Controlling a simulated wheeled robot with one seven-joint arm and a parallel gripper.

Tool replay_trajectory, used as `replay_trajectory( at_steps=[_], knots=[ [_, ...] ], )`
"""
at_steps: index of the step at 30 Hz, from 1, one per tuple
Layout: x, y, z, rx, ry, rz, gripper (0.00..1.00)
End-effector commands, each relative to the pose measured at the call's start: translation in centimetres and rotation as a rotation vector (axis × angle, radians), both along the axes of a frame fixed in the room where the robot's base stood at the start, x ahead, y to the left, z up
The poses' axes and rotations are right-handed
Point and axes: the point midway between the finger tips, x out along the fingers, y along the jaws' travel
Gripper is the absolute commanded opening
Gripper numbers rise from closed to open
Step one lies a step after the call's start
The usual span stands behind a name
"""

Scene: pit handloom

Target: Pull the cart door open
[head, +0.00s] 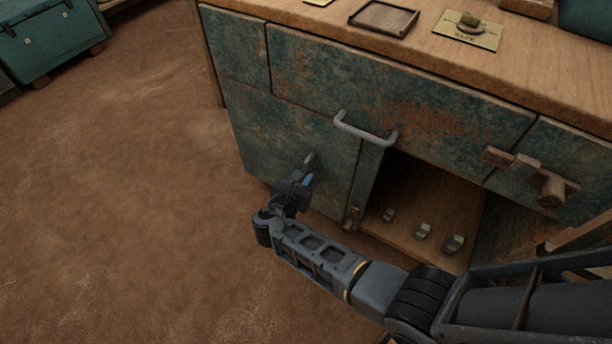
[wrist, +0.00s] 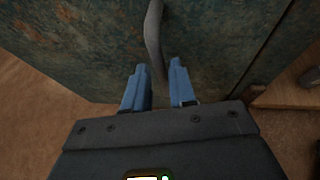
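The cart door is the lower blue-green, rust-stained panel (head: 285,145) on the cart front. Its grey upright handle (head: 309,160) is partly hidden by my gripper in the head view. In the wrist view the curved handle (wrist: 154,35) runs down the door face (wrist: 80,45), its lower end between my two blue fingers. My gripper (head: 307,180) is in front of the door, at the handle's lower part. In the wrist view my gripper (wrist: 158,72) is open, with gaps beside the handle. I cannot tell whether either finger touches it.
Right of the door is an open compartment (head: 425,205) with several small metal pieces on its floor. A grey bar handle (head: 365,130) juts out above it, and wooden pegs (head: 530,175) stick out farther right. Brown floor (head: 130,190) is clear at left; a green chest (head: 50,40) stands behind.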

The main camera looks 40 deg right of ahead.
Motion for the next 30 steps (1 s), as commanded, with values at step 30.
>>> replay_trajectory(
  at_steps=[30],
  knots=[
    [1.3, -2.5, -1.2, 0.001, 0.0, 0.0, 0.0]
  ],
)
